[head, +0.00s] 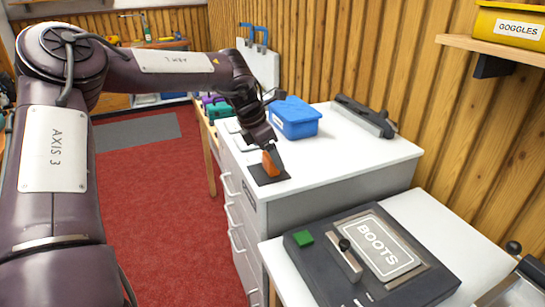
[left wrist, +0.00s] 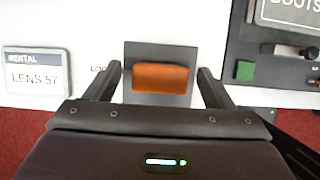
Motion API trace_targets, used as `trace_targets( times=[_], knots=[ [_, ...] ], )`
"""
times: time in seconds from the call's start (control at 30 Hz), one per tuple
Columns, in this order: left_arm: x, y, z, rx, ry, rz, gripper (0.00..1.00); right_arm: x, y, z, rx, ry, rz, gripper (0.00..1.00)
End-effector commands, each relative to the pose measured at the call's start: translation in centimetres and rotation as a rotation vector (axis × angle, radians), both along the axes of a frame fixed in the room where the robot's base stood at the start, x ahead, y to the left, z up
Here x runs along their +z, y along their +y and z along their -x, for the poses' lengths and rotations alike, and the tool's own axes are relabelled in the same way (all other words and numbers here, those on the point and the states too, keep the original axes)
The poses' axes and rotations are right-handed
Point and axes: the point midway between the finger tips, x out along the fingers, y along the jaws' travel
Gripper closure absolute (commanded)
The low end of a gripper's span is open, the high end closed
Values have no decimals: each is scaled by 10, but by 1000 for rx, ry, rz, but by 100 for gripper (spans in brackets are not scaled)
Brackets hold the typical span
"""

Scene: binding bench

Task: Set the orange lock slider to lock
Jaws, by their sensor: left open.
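The orange lock slider (head: 269,163) stands on a dark square plate (head: 270,181) at the front corner of the white cabinet top. In the left wrist view the slider (left wrist: 160,78) is an orange block across the grey plate (left wrist: 160,52). Lettering starting "LO" (left wrist: 97,69) is left of the plate, partly covered by a finger. My left gripper (head: 272,152) points down at the slider. In the left wrist view its open fingers (left wrist: 161,88) are on either side of the slider, with gaps. Contact is not visible. My right gripper is not in view.
A blue bin (head: 295,120) and a dark bar-shaped tool (head: 365,116) are farther back on the cabinet top. A lower bench holds a dark device with a BOOTS plate (head: 380,247) and green button (head: 303,238). A LENS 57 label (left wrist: 36,78) lies left of the slider.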

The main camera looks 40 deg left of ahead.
Motion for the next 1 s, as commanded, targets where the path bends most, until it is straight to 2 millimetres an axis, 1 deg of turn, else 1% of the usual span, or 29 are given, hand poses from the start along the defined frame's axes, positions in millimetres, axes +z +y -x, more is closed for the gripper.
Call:
trace_targets(
  times=[0.03,0.2,0.37,0.5,1.0],
  knots=[
    [10,2,3,1,-5,-2,24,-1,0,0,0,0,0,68],
    [37,7,12,-1,-3,-2,24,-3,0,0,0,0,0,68],
    [52,10,18,0,-3,-1,24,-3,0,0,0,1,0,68],
    [55,10,20,0,0,0,24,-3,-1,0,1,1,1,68],
    [55,10,20,0,0,0,24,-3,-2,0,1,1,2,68]
  ],
)
